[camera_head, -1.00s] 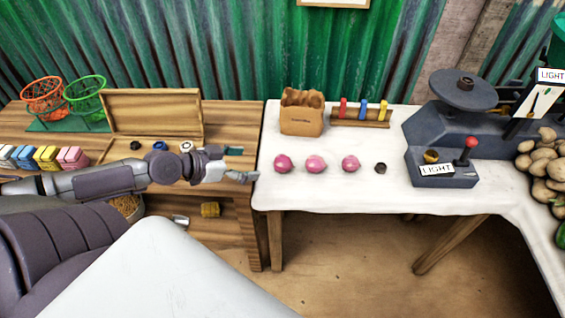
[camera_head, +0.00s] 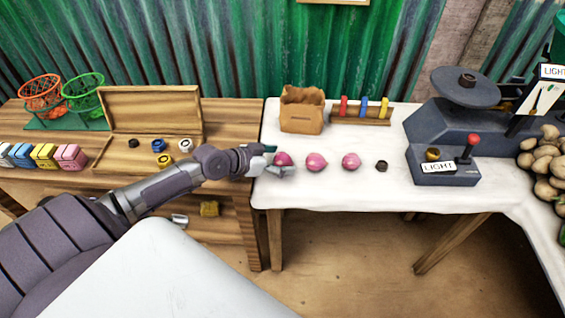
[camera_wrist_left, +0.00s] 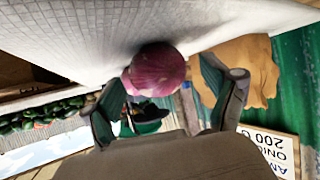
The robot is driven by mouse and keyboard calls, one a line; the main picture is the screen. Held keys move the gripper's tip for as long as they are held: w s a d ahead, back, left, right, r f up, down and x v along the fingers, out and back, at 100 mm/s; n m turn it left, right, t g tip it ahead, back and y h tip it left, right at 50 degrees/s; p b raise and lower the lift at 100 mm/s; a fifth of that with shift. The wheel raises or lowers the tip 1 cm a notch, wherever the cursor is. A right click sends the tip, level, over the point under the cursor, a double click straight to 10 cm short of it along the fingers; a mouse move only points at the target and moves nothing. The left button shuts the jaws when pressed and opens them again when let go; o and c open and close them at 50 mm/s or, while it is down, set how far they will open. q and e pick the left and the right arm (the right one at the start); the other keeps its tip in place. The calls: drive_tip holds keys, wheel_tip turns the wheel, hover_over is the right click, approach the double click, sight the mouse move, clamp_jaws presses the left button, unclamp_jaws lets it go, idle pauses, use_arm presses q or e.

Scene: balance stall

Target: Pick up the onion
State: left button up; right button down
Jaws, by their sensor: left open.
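Three pink onions stand in a row on the white-covered table: the left onion (camera_head: 283,159), the middle onion (camera_head: 316,162) and the right onion (camera_head: 351,161). My left gripper (camera_head: 279,161) is open at the left onion, with its fingers around or just beside it. In the left wrist view an onion (camera_wrist_left: 157,70) sits just ahead of the open left gripper (camera_wrist_left: 165,95), near both fingertips. I cannot tell whether the fingers touch it. My right gripper is not in view.
A paper bag (camera_head: 301,116) and a rack of coloured pieces (camera_head: 362,121) stand behind the onions. A small dark weight (camera_head: 381,166) lies to their right, then the grey scale (camera_head: 440,143). A wooden box (camera_head: 150,106) stands on the left table.

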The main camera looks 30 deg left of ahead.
use_arm(q)
drive_tip(key=shift+w+d+f, duration=0.2)
drive_tip(key=shift+w+f, duration=0.2)
drive_tip(key=shift+w, duration=0.15)
drive_tip(key=shift+r, duration=0.1)
drive_tip(key=c, duration=1.3)
